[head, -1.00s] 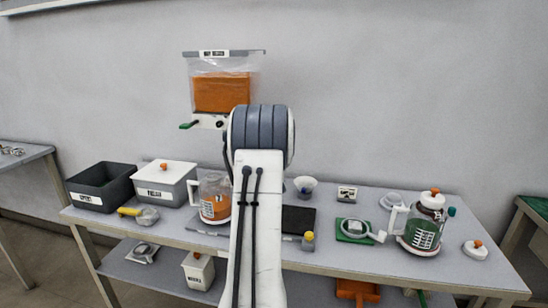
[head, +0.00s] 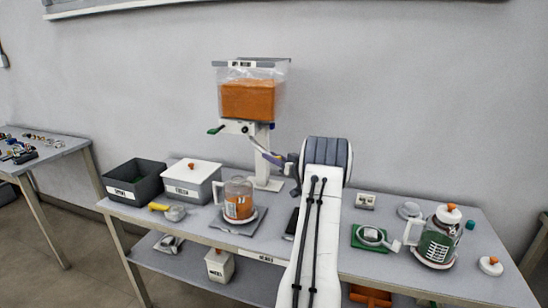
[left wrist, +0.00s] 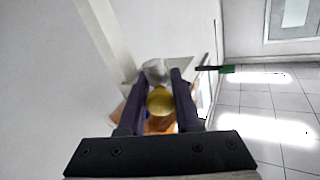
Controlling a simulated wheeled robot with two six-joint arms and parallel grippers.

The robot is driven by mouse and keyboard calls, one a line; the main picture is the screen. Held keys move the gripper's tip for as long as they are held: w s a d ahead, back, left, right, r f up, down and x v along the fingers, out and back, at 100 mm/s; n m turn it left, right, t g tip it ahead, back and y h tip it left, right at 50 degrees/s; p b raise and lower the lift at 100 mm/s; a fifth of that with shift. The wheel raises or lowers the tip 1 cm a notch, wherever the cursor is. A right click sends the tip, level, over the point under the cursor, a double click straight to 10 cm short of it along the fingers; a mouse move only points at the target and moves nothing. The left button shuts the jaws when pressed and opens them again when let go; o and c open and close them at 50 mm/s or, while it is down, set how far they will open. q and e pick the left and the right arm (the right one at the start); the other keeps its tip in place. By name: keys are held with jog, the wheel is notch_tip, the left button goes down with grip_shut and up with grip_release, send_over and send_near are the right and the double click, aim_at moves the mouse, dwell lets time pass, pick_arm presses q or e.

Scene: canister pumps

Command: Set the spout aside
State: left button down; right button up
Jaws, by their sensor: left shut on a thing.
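My left gripper (head: 268,153) is up beside the white stand, below the hanging bag. In the left wrist view its fingers (left wrist: 160,101) are closed around a yellow round piece (left wrist: 160,100) with a grey part (left wrist: 155,70) just beyond. I take this to be the spout. In the head view it is too small and too covered to make out. My left arm hides the table's middle. My right gripper is not in view.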

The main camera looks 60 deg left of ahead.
pick_arm(q)
jog(key=shift+r, duration=0.25)
jog(key=c, duration=0.6)
grip_release()
jog(key=shift+w+a+f, duration=0.1)
jog(key=b+v, duration=0.1)
jog(key=v, duration=0.9)
jog(key=shift+d, duration=0.25)
